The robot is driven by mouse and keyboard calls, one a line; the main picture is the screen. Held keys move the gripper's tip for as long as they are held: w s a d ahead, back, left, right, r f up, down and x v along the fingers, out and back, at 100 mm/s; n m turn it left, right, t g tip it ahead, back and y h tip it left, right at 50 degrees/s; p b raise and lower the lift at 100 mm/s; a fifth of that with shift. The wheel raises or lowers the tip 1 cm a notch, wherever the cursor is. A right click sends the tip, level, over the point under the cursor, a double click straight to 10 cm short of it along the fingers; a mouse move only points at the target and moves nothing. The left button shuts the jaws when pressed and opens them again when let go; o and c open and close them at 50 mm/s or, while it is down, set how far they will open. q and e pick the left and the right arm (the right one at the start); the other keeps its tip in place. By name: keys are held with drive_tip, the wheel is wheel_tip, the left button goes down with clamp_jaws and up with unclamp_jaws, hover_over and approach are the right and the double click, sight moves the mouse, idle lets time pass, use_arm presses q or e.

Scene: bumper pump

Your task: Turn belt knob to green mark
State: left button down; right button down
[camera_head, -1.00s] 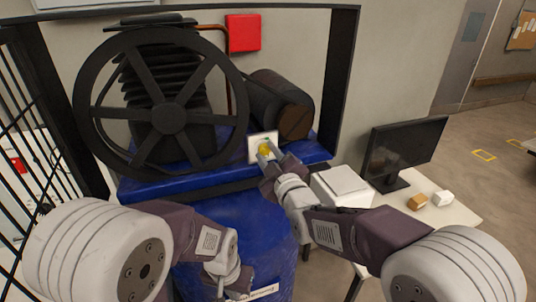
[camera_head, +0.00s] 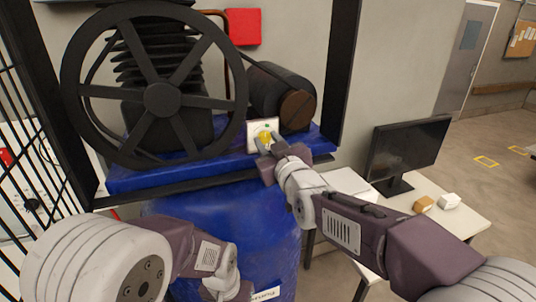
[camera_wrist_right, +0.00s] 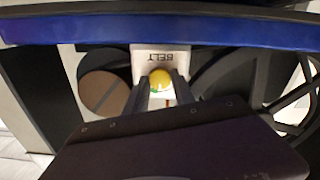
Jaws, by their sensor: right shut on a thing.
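The yellow belt knob (camera_head: 263,134) sits on a white plate (camera_head: 251,131) at the front edge of the blue deck, below the motor. The right wrist view shows the knob (camera_wrist_right: 160,77) close up, with the word BELT upside down on the plate (camera_wrist_right: 146,61). A little green shows beside the knob, partly hidden by the fingers. My right gripper (camera_head: 266,143) is shut on the knob, one finger on each side in the right wrist view (camera_wrist_right: 160,92). The knob's pointing direction is unclear. My left gripper (camera_head: 228,288) hangs low before the blue tank, its fingers unclear.
A large black spoked flywheel (camera_head: 163,99) is left of the knob, and a dark motor (camera_head: 278,92) is above it. A black frame post (camera_head: 343,75) stands to the right. A monitor (camera_head: 407,150) and small blocks stand on the white table (camera_head: 463,222) at right.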

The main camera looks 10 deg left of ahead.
drive_tip(key=shift+f+m+b, duration=0.15)
drive_tip(key=shift+m+b, duration=1.6)
drive_tip(key=shift+m, duration=0.25)
drive_tip(key=c, duration=1.1)
unclamp_jaws()
drive_tip(key=shift+o, duration=0.2)
drive_tip(key=shift+s+d+b, duration=0.1)
drive_tip(key=shift+s+b, duration=0.15)
drive_tip(key=shift+b, duration=0.05)
drive_tip(key=b+v, duration=0.2)
drive_tip(key=v, duration=0.6)
drive_tip(key=shift+s+d+b, duration=0.15)
drive_tip(key=shift+d+b, duration=0.05)
drive_tip(key=shift+b, duration=0.1)
